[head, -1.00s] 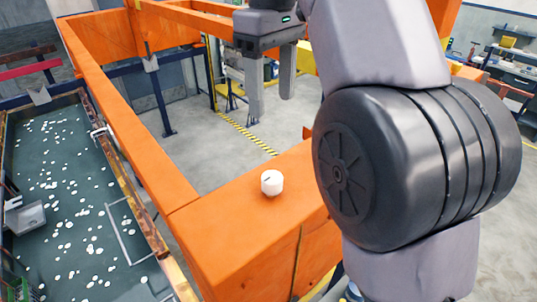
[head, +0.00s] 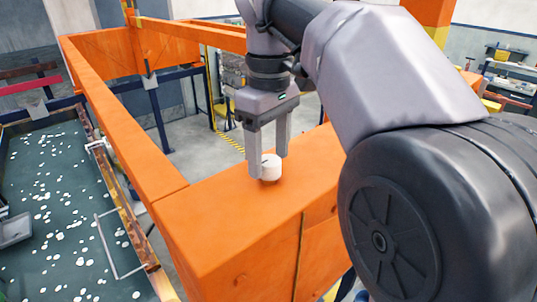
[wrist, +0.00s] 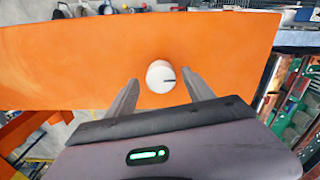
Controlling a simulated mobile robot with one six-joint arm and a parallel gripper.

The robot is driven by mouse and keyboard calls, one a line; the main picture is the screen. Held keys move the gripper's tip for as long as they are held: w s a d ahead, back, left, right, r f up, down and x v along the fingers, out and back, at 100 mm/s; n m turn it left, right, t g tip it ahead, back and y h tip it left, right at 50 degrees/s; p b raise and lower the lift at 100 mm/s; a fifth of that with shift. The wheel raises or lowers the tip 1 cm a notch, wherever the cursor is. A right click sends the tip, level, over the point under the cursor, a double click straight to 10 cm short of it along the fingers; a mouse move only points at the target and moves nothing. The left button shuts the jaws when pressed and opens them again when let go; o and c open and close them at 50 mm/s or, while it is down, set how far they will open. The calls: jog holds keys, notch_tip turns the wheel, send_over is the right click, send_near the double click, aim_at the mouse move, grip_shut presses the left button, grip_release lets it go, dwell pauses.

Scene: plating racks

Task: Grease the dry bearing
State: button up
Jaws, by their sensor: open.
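In the wrist view the white cylinder (wrist: 160,76) lies between and just beyond the open fingertips (wrist: 162,84). Contact cannot be told. I cannot make out a bearing in these frames.
The orange frame runs back from the beam along a long rail (head: 125,130). To the left is a dark green tank (head: 50,235) dotted with white pieces, with a grey tray (head: 14,228) at its edge. The beam top around the cylinder is clear.

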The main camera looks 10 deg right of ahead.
jog(key=shift+s+r, duration=0.1)
jog(key=shift+s, duration=0.2)
jog(key=c, duration=0.5)
grip_shut()
jog(key=m+p, duration=0.3)
jog(key=m, duration=0.1)
jog(key=shift+r, duration=0.1)
jog(key=m+p, duration=0.2)
jog(key=m, duration=0.3)
jog(key=shift+m, duration=0.3)
jog(key=m+p, duration=0.1)
jog(key=m, duration=0.4)
jog(key=shift+w+f+m, duration=0.1)
jog(key=shift+f+m, duration=0.1)
jog(key=shift+m, duration=2.3)
